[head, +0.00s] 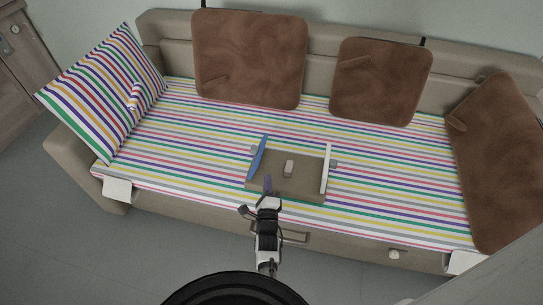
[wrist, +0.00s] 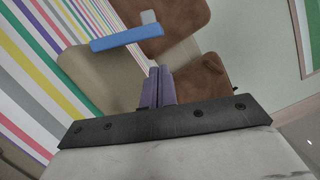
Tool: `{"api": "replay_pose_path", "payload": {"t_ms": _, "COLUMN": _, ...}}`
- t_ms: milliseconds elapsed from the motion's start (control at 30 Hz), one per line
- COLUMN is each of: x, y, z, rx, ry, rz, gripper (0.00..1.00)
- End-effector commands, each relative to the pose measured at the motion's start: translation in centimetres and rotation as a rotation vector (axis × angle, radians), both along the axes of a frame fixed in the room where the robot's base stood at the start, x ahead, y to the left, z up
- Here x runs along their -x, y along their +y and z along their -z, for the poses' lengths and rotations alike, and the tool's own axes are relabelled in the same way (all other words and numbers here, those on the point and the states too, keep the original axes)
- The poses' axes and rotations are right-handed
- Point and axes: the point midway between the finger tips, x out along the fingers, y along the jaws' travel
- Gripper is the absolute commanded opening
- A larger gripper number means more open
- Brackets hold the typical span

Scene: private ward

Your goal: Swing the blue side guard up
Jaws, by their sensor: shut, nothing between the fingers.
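The blue side guard (head: 257,159) is a narrow bar along the left edge of a beige board (head: 308,187) on the striped bed. It looks slanted; I cannot tell its exact angle. A white guard (head: 326,169) stands at the board's right edge, and a small pinkish block (head: 288,168) sits between them. My gripper (head: 268,182) is just in front of the blue guard's near end. In the wrist view the blue guard (wrist: 127,38) lies beyond my purple fingertips (wrist: 158,72), which are together and empty. A gap shows between them and the guard.
Brown cushions (head: 250,60) (head: 381,80) lean on the sofa back, and another brown cushion (head: 497,160) is at the right. A striped pillow (head: 105,90) leans at the left. The striped surface (head: 200,135) left of the board is clear.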

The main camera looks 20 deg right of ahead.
Motion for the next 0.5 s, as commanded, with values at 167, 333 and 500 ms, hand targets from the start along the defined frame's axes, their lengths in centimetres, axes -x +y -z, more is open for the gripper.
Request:
{"api": "replay_pose_path", "payload": {"t_ms": 167, "x": -2.0, "y": -0.6, "z": -0.4, "rx": 0.0, "ry": -0.003, "rz": -0.002, "gripper": 0.0}}
{"api": "replay_pose_path", "payload": {"t_ms": 333, "x": -4.9, "y": -1.6, "z": -0.7, "rx": -0.001, "ry": -0.003, "rz": -0.002, "gripper": 0.0}}
{"api": "replay_pose_path", "payload": {"t_ms": 500, "x": -7.3, "y": -2.5, "z": -0.8, "rx": 0.0, "ry": -0.003, "rz": -0.001, "gripper": 0.0}}
